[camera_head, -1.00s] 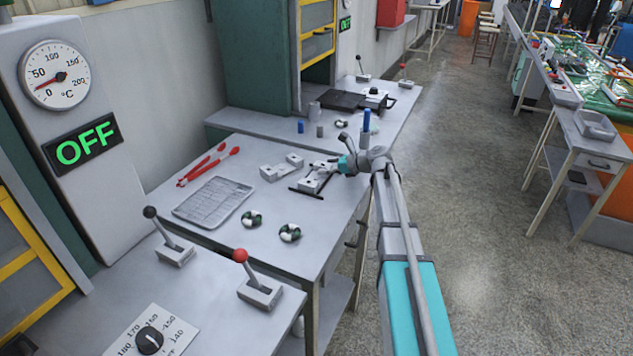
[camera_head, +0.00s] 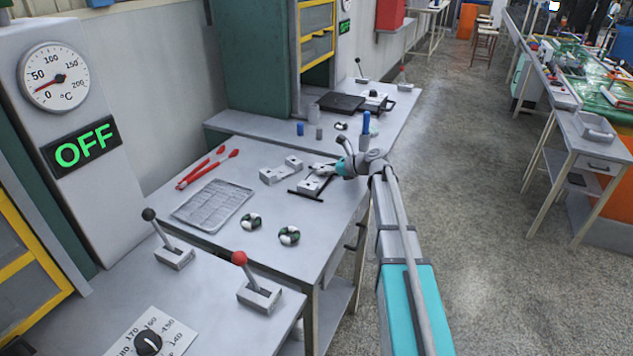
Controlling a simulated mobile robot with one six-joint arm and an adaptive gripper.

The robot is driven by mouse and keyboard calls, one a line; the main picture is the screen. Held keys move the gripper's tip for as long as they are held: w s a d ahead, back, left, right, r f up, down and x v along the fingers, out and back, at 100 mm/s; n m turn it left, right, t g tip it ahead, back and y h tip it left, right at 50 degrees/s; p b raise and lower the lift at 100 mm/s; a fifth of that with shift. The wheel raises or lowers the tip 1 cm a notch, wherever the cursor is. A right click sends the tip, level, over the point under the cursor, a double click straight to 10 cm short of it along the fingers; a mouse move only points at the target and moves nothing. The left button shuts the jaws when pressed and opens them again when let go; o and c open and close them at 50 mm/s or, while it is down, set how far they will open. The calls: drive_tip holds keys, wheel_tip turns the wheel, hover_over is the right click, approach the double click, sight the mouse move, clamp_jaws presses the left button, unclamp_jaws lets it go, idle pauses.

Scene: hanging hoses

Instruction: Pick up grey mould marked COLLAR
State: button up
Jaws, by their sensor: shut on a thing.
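A grey block-shaped mould (camera_head: 312,184) with dark handle bars lies near the right edge of the middle table. My gripper (camera_head: 328,170) is at its upper right end and is shut on it. Any marking on this mould is too small to read. The mould looks level, and I cannot tell whether it is clear of the tabletop. A second grey mould (camera_head: 281,170) with holes sits just to its left, apart from it.
A grey tray (camera_head: 213,205), red tongs (camera_head: 207,168) and two dark green and white round pieces (camera_head: 289,235) share the table (camera_head: 255,152). Levers (camera_head: 259,283) stand on the nearer bench. A dark plate (camera_head: 342,103) lies on the far bench. Open floor is to the right.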

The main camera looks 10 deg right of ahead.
sight(325, 183)
clamp_jaws()
drive_tip(key=shift+r, duration=0.2)
wheel_tip(325, 183, up, 3)
drive_tip(key=p, duration=0.3)
drive_tip(key=s+a+r+p, duration=0.2)
drive_tip(key=s+r+p, duration=0.7)
drive_tip(key=s, duration=0.4)
drive_tip(key=shift+s+a+r+p, duration=0.15)
drive_tip(key=shift+s+r+p, duration=0.25)
drive_tip(key=shift+p, duration=0.1)
drive_tip(key=shift+f, duration=0.1)
